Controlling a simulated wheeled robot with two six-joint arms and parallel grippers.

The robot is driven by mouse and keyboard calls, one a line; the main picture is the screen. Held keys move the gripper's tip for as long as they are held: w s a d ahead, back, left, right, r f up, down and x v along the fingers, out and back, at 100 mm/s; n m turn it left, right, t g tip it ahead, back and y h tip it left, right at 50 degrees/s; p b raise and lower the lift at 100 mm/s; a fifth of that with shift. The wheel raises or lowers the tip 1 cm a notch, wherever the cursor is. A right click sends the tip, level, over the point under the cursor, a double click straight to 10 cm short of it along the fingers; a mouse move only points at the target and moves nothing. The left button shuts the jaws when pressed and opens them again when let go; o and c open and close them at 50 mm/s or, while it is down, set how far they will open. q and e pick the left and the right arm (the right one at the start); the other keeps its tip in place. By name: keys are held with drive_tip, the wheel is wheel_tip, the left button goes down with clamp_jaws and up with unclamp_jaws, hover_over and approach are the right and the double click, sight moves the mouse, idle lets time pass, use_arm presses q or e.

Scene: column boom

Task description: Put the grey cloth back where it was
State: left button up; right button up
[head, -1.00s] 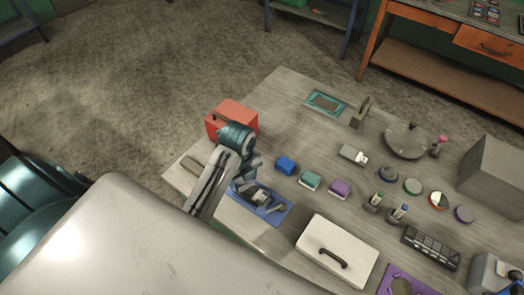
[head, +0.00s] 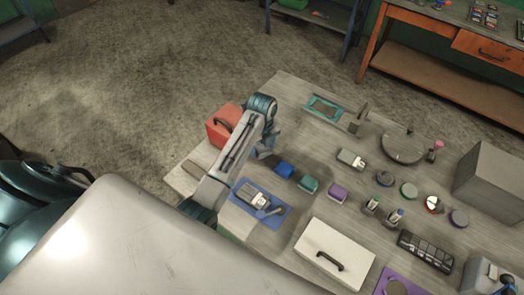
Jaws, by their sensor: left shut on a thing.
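My left gripper (head: 265,148) is over the table, just right of the red box and beyond the blue block. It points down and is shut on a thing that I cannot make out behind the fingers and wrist. I cannot pick out the grey cloth with certainty anywhere in the head view. The blue mat (head: 238,203) lies nearer, to the right of my forearm, with a grey object (head: 252,197) and a smaller grey piece on it. My right gripper is not in view.
A red box (head: 222,125) stands left of the gripper. A blue block (head: 284,169), a teal block (head: 309,185) and a purple block (head: 337,192) stand in a row. A teal tray (head: 313,101) lies at the back. A white lidded box (head: 335,240) stands in front.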

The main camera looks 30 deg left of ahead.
sight(262, 153)
use_arm(q)
wheel_tip(262, 153, down, 2)
drive_tip(key=shift+f+p, duration=0.25)
drive_tip(key=shift+p, duration=0.4)
drive_tip(key=shift+f, duration=0.6)
drive_tip(key=o, duration=1)
drive_tip(key=shift+c, duration=0.2)
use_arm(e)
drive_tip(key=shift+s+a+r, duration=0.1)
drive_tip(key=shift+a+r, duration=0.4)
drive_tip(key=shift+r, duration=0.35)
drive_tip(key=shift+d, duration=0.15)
